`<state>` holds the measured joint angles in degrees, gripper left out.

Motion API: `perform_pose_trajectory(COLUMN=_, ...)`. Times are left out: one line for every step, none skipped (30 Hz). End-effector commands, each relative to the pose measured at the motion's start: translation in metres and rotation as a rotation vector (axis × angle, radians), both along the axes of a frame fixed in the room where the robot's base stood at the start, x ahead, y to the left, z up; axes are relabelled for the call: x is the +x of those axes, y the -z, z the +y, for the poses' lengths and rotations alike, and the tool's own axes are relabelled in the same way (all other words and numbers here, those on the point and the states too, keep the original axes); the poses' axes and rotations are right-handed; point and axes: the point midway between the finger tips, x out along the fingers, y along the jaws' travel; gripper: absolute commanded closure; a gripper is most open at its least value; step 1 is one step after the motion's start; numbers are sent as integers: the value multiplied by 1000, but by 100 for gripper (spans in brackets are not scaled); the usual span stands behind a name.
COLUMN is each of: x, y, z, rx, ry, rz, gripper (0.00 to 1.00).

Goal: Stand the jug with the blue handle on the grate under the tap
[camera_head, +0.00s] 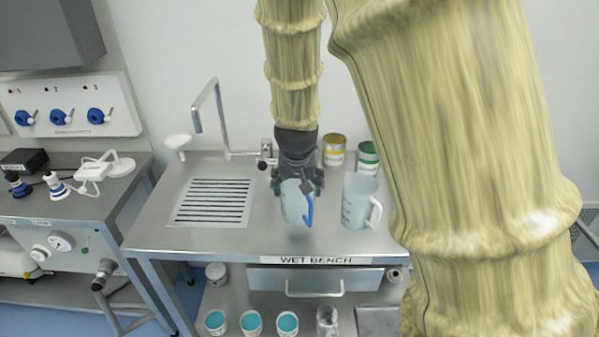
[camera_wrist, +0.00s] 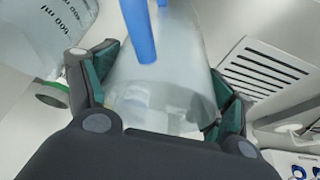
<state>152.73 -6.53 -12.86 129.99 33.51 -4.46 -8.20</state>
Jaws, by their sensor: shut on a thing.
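The jug with the blue handle (camera_head: 293,203) is translucent and hangs upright in my gripper (camera_head: 298,184), apparently a little above the bench top. In the wrist view the jug (camera_wrist: 165,85) sits between the two fingers of my gripper (camera_wrist: 160,95), its blue handle (camera_wrist: 139,30) at the top. The slotted grate (camera_head: 212,202) lies in the bench top to the left of the jug; it also shows at the right in the wrist view (camera_wrist: 262,68).
A second jug with a pale handle (camera_head: 357,202) stands close to the right of the held jug. Two tins, one with a yellow band (camera_head: 334,152) and one green (camera_head: 367,158), stand behind. A white funnel (camera_head: 178,142) is behind the grate. The bench (camera_head: 270,237) is clear between jug and grate.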

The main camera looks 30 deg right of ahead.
Motion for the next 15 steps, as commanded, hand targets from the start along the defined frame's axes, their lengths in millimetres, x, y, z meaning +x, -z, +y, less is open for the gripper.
perform_pose_trajectory(x=9, y=-1, z=-5, rx=0, ry=0, rz=1, gripper=53)
perform_pose_trajectory(x=14, y=0, z=-7, rx=0, ry=1, rz=0, gripper=53)
perform_pose_trajectory(x=21, y=0, z=-11, rx=0, ry=0, rz=1, gripper=53)
perform_pose_trajectory(x=25, y=1, z=-14, rx=0, ry=0, rz=1, gripper=53)
perform_pose_trajectory(x=30, y=1, z=-17, rx=-1, ry=0, rz=0, gripper=53)
perform_pose_trajectory(x=36, y=2, z=-20, rx=1, ry=1, rz=2, gripper=53)
perform_pose_trajectory(x=41, y=2, z=-23, rx=0, ry=1, rz=1, gripper=53)
perform_pose_trajectory(x=46, y=2, z=-25, rx=0, ry=2, rz=1, gripper=53)
perform_pose_trajectory(x=52, y=4, z=-29, rx=1, ry=2, rz=2, gripper=53)
perform_pose_trajectory(x=57, y=4, z=-32, rx=0, ry=3, rz=1, gripper=53)
perform_pose_trajectory(x=62, y=4, z=-35, rx=0, ry=3, rz=1, gripper=53)
perform_pose_trajectory(x=68, y=5, z=-38, rx=-1, ry=3, rz=1, gripper=53)
perform_pose_trajectory(x=72, y=5, z=-41, rx=-1, ry=4, rz=0, gripper=53)
perform_pose_trajectory(x=76, y=6, z=-43, rx=-1, ry=4, rz=0, gripper=53)
perform_pose_trajectory(x=81, y=7, z=-46, rx=0, ry=4, rz=1, gripper=53)
